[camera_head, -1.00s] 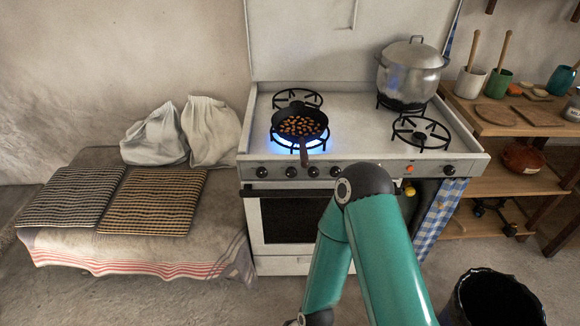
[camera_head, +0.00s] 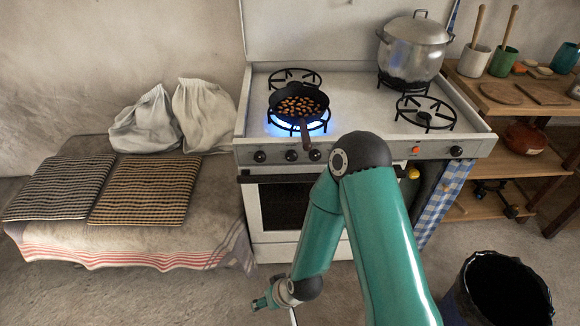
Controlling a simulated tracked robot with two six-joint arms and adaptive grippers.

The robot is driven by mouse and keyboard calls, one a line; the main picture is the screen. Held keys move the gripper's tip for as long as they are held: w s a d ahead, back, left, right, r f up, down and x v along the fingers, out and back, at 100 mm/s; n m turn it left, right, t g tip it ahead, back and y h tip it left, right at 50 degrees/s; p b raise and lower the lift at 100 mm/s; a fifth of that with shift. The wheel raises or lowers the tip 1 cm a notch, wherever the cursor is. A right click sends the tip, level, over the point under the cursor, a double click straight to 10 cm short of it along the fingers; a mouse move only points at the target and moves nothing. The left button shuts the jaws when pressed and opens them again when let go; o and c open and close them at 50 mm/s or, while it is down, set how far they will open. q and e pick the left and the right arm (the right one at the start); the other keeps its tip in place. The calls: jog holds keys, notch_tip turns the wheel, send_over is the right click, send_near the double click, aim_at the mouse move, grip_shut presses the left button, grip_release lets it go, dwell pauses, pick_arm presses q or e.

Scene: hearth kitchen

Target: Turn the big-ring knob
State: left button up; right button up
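The stove (camera_head: 345,85) has a row of black knobs along its front panel. Three show at the left: a far-left knob (camera_head: 260,156), a second knob (camera_head: 291,155) and a third knob (camera_head: 315,155). One knob (camera_head: 456,151) shows at the right. My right arm's elbow hides the middle of the panel. No label shows which is the big-ring knob. A blue flame (camera_head: 283,126) burns under the black pan (camera_head: 300,88). My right gripper (camera_head: 262,301) is low in front of the stove, well below the knobs; its finger opening is unclear. My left gripper is out of view.
A lidded metal pot (camera_head: 412,48) stands on the back right burner. An orange button (camera_head: 416,149) is on the panel. A bench (camera_head: 180,236) with cushions is left of the stove. Shelves (camera_head: 505,170) and a dark bin (camera_head: 497,285) are at the right.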

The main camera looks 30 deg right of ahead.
jog(key=w+d+t+h+b, duration=0.3)
jog(key=w+d+t+b, duration=0.25)
jog(key=w, duration=0.45)
jog(key=m+t+h+b, duration=0.5)
jog(key=t+h+b, duration=0.1)
jog(key=h+b, duration=0.35)
send_near(291, 158)
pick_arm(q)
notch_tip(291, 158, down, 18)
pick_arm(e)
jog(key=shift+y, duration=0.35)
jog(key=x, duration=0.9)
jog(key=shift+w+d+r, duration=0.1)
jog(key=shift+w+d, duration=0.15)
jog(key=shift+d, duration=0.15)
